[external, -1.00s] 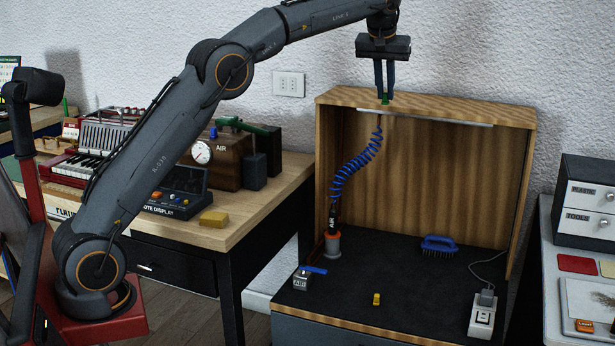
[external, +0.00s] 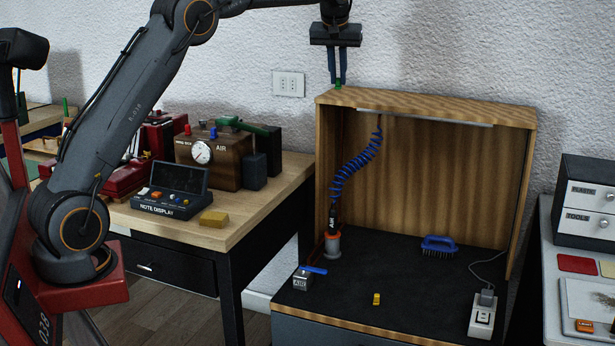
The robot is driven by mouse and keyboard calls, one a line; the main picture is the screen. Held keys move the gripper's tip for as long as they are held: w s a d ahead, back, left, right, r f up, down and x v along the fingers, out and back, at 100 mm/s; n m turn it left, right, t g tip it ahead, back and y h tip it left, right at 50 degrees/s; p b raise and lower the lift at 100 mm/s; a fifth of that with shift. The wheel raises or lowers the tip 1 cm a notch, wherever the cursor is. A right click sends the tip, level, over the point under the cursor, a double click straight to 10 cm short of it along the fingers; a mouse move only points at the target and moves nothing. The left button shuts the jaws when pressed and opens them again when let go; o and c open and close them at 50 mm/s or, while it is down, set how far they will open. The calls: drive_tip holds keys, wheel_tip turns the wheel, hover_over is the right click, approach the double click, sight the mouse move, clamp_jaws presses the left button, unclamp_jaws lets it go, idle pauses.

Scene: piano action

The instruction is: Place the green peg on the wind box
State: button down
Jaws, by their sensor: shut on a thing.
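My gripper (external: 338,78) points down at the upper middle of the picture. It is shut on the small green peg (external: 338,85), whose lower end shows between the fingertips. The peg appears in front of or above the top left corner of the wooden cabinet; the exact gap cannot be told. The wind box (external: 228,166) is the brown wooden box with a round gauge and the word AIR, on the desk to the left of and below my gripper. A red peg (external: 187,130) and a blue peg (external: 213,132) stand upright on its top.
A green tool-like object (external: 250,127) lies at the wind box's back right, by dark blocks (external: 254,168). The note display (external: 172,190) and a yellow block (external: 213,218) sit in front. The open cabinet (external: 425,102) with a blue coiled hose (external: 355,165) stands right.

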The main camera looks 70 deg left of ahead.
drive_tip(key=s+a+n+p, duration=0.1)
drive_tip(key=s+a+p, duration=0.45)
drive_tip(key=s, duration=0.35)
drive_tip(key=s+a+n+g+p, duration=0.1)
drive_tip(key=s+a+p, duration=0.45)
drive_tip(key=s, duration=0.35)
drive_tip(key=s+a+n+p, duration=0.1)
drive_tip(key=s+a+p, duration=0.45)
drive_tip(key=s, duration=0.45)
drive_tip(key=f, duration=0.3)
drive_tip(key=f+p, duration=0.1)
drive_tip(key=f, duration=0.7)
drive_tip(key=shift+w+d+f+p, duration=0.1)
drive_tip(key=shift+w+d+p, duration=0.2)
drive_tip(key=shift+w+d, duration=0.1)
drive_tip(key=shift+f+p, duration=0.6)
drive_tip(key=shift+f, duration=1.5)
drive_tip(key=shift+f, duration=0.1)
drive_tip(key=c, duration=2.2)
unclamp_jaws()
drive_tip(key=o, duration=0.4)
